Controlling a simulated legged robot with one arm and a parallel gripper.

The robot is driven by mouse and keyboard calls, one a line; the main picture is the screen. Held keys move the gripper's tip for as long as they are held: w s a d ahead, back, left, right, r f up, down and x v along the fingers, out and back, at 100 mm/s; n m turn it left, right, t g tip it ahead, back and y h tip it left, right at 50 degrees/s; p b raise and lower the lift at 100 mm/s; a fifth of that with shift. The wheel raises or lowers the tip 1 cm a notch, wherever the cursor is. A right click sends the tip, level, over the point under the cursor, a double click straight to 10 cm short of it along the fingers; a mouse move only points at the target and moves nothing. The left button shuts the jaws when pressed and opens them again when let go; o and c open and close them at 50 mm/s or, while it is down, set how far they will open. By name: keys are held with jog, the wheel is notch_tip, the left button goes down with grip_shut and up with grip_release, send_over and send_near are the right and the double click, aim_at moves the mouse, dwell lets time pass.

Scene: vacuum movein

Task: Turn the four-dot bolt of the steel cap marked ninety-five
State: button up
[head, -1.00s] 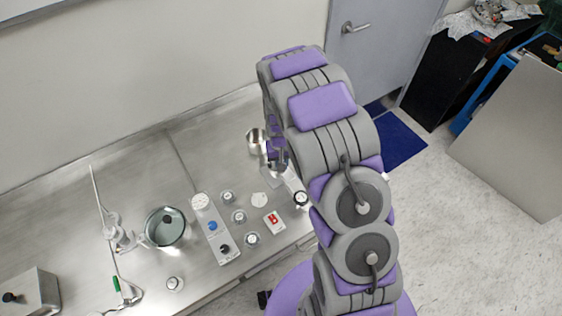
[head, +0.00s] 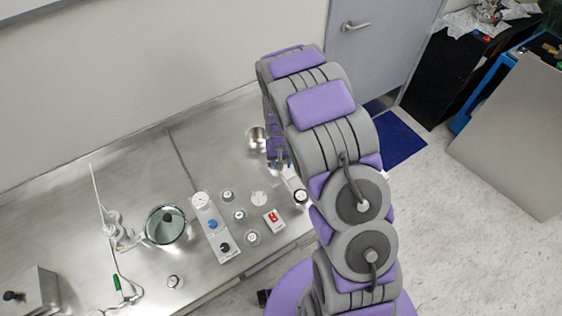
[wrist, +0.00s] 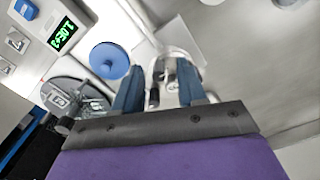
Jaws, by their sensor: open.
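My gripper (head: 279,163) is over the right part of the steel bench, mostly below my arm in the head view. In the wrist view its two blue-grey fingers (wrist: 160,70) are apart, with a clear and steel-coloured fitting (wrist: 170,62) showing between and beyond them. I cannot tell whether they touch it. Small round steel-looking pieces stand on the bench (head: 228,195), (head: 239,215), (head: 252,238), (head: 175,282). A round, marked grey piece (wrist: 72,98) is left of the fingers in the wrist view. No number ninety-five or four-dot bolt is readable.
A steel cup (head: 256,140), a white panel with knobs (head: 214,228), a red-marked switch box (head: 273,221) and a glass-lidded pot (head: 165,225) stand on the bench.

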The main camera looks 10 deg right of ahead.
notch_tip(320, 180, up, 17)
jog(key=shift+r, duration=0.15)
dwell(0.5)
jog(key=shift+w, duration=0.15)
